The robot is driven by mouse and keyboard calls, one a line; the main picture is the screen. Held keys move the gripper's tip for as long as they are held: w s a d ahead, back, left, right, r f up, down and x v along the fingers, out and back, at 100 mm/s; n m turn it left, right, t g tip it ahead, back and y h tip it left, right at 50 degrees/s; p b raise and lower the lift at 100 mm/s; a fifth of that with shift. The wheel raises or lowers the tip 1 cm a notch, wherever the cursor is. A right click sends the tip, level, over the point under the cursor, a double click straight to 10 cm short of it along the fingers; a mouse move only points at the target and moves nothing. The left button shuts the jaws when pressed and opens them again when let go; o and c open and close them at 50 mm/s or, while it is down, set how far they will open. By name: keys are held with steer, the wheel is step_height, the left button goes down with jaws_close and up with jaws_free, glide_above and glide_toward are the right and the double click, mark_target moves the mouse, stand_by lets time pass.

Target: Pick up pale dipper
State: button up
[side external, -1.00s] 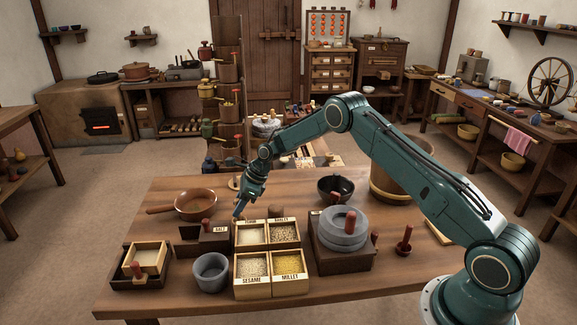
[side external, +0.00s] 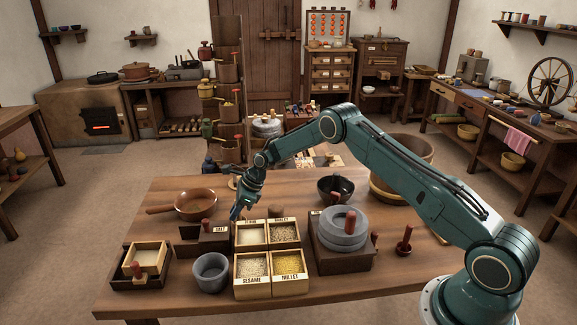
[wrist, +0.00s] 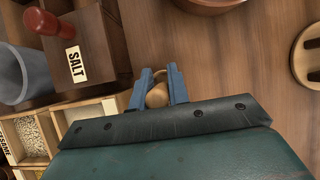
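In the wrist view the pale dipper (wrist: 157,95) is a small tan wooden piece, with a curved rim showing just beyond it. It lies between the two blue fingers of my gripper (wrist: 160,80). The fingers stand apart, with a slight gap beside the dipper; I see no clear grip on it. In the side view my gripper (side external: 236,213) points down, low over the table behind the salt box (side external: 207,238). The dipper cannot be made out there, as the gripper and box crowd that spot.
Grain boxes (side external: 252,287) stand in front of my gripper. A brown pan (side external: 196,205) is to the left, and a pale wooden ring (wrist: 300,55) lies behind. A dark bowl (side external: 335,190) and a stone quern (side external: 343,228) stand to the right.

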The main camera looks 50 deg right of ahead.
jaws_close()
step_height(320, 180, up, 20)
stand_by(0.8)
stand_by(0.5)
